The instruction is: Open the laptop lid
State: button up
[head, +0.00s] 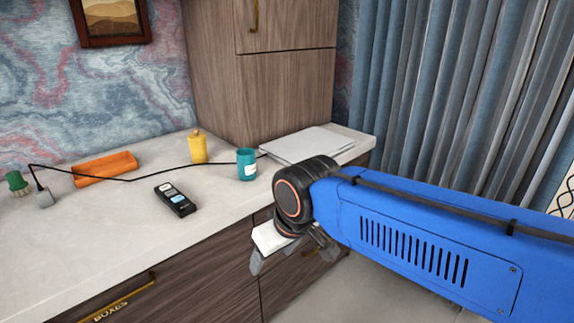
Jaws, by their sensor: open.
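The laptop (308,144) is a flat, pale slab with its lid shut. It lies on the counter's right part, beside the wooden cabinet, and my arm's dark wrist hides some of its near edge. My gripper (290,258) is open and empty. It hangs below the wrist in front of the counter's front edge, nearer to me than the laptop and not touching it. Part of the gripper is hidden by my own wrist.
A teal cup (246,165) stands just left of the laptop, with a yellow bottle (197,148) behind it. A black cable (130,180) crosses the counter. The front left counter is clear.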

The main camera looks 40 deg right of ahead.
aim_at(300, 146)
jog(key=z, duration=1.2)
